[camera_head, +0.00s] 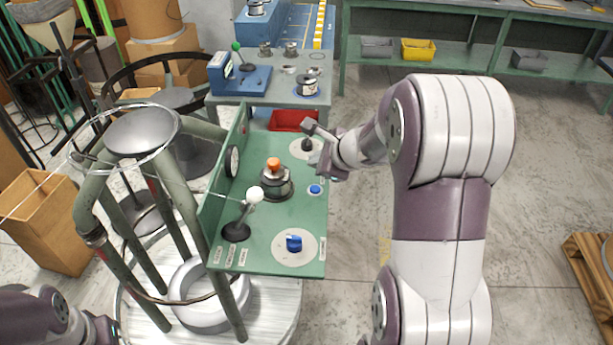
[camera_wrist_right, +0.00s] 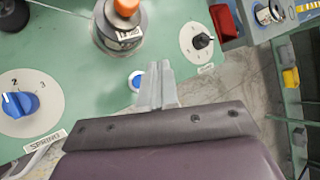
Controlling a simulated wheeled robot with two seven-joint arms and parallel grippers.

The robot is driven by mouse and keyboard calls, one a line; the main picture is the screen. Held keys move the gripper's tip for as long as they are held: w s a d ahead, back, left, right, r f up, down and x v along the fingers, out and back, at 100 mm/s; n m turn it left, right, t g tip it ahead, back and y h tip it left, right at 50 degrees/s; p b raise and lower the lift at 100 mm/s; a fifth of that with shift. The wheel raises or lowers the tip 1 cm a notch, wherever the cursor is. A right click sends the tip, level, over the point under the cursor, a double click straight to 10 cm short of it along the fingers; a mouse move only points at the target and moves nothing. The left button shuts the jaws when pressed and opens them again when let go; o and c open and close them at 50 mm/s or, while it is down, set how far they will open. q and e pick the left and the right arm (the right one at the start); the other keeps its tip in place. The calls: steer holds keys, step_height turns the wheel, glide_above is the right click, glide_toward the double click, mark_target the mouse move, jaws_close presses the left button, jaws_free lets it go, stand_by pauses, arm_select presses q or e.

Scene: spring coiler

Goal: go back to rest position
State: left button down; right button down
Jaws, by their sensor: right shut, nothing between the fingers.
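My right gripper (camera_head: 318,148) is over the right edge of the green control panel (camera_head: 262,262), near the black knob (camera_head: 307,145). In the right wrist view, its fingers (camera_wrist_right: 157,86) are together and empty, beside a small blue button (camera_wrist_right: 135,80). The button also shows in the head view (camera_head: 315,189). The panel carries an orange-topped button (camera_head: 273,164), a white-balled lever (camera_head: 254,195) and a blue knob (camera_head: 294,243). In the right wrist view the blue knob (camera_wrist_right: 18,104) points near the 2. Part of my left arm shows at the bottom left; its gripper is out of sight.
A green tubular frame with a wire ring (camera_head: 140,116) stands left of the panel. Behind are a grey table (camera_head: 222,97), a red bin (camera_head: 292,120) and a green workbench (camera_head: 470,62) with a yellow bin (camera_head: 418,49). Open floor lies right of my right arm; a pallet (camera_head: 590,262) is at far right.

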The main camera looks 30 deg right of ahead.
steer(key=s+f+n, duration=0.1)
steer(key=s+n+g, duration=0.1)
steer(key=n, duration=0.1)
steer(key=s+a+f+n, duration=0.1)
steer(key=shift+s+a+f+g, duration=0.1)
steer(key=shift+s+f+g, duration=0.15)
steer(key=shift+f+g, duration=0.15)
steer(key=s+a+n+g+p, duration=0.1)
steer(key=s+n, duration=0.2)
steer(key=s+a+n+g+p, duration=0.1)
steer(key=s+a+n+p, duration=0.1)
steer(key=n, duration=0.2)
steer(key=s+a+n+g+p, duration=0.1)
steer(key=s+a+n+g, duration=0.1)
steer(key=s+n, duration=0.1)
steer(key=shift+s+r+n, duration=0.1)
steer(key=shift+s+n, duration=0.25)
steer(key=shift+n, duration=0.05)
steer(key=s+a+r+n+g+h+p, duration=0.1)
steer(key=s+a+r+n+p, duration=0.4)
steer(key=n, duration=0.5)
steer(key=shift+s+a+r+n+g+h+p, duration=0.2)
steer(key=shift+s+a+n+g+h+p, duration=0.15)
steer(key=shift+s+p, duration=0.4)
steer(key=shift+s, duration=0.15)
